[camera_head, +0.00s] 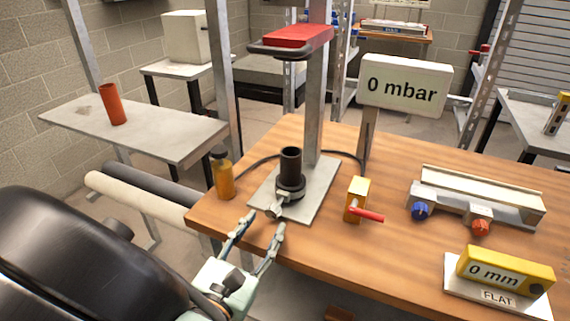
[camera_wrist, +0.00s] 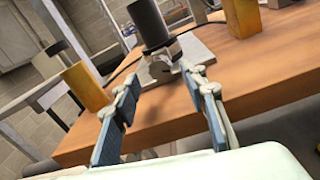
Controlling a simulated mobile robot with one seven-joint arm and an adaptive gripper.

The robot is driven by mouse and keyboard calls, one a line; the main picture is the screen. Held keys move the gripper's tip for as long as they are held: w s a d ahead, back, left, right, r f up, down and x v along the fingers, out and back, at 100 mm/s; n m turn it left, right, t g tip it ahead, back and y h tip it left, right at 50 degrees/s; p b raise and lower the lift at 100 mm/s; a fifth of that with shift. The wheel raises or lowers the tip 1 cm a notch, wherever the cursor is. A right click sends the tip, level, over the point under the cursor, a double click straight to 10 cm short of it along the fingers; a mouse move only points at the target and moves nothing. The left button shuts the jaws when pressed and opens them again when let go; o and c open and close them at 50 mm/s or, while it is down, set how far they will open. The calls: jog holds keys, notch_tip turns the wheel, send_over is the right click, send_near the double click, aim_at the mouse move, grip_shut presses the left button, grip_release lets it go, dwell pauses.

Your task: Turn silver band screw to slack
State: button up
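The silver band screw (camera_head: 275,211) sticks out at the front of a silver band around the foot of a black upright pipe (camera_head: 290,168). The pipe stands on a grey metal plate (camera_head: 318,193) on the wooden bench. In the wrist view the screw (camera_wrist: 160,69) shows ahead, between the fingertips, below the black pipe (camera_wrist: 148,22). My gripper (camera_head: 264,223) is open and empty at the bench's front left edge. Its fingertips are close to the screw, one on each side in the picture; I cannot tell whether they touch it. My gripper also fills the wrist view (camera_wrist: 160,80).
An amber bottle (camera_head: 224,178) stands left of the plate. A yellow valve block (camera_head: 357,195) with a red lever stands right. A 0 mbar display (camera_head: 405,88), a grey unit with blue and red knobs (camera_head: 475,205) and a yellow 0 mm level (camera_head: 505,270) are farther right.

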aim_at(271, 215)
jog(key=shift+x, duration=1.7)
grip_shut()
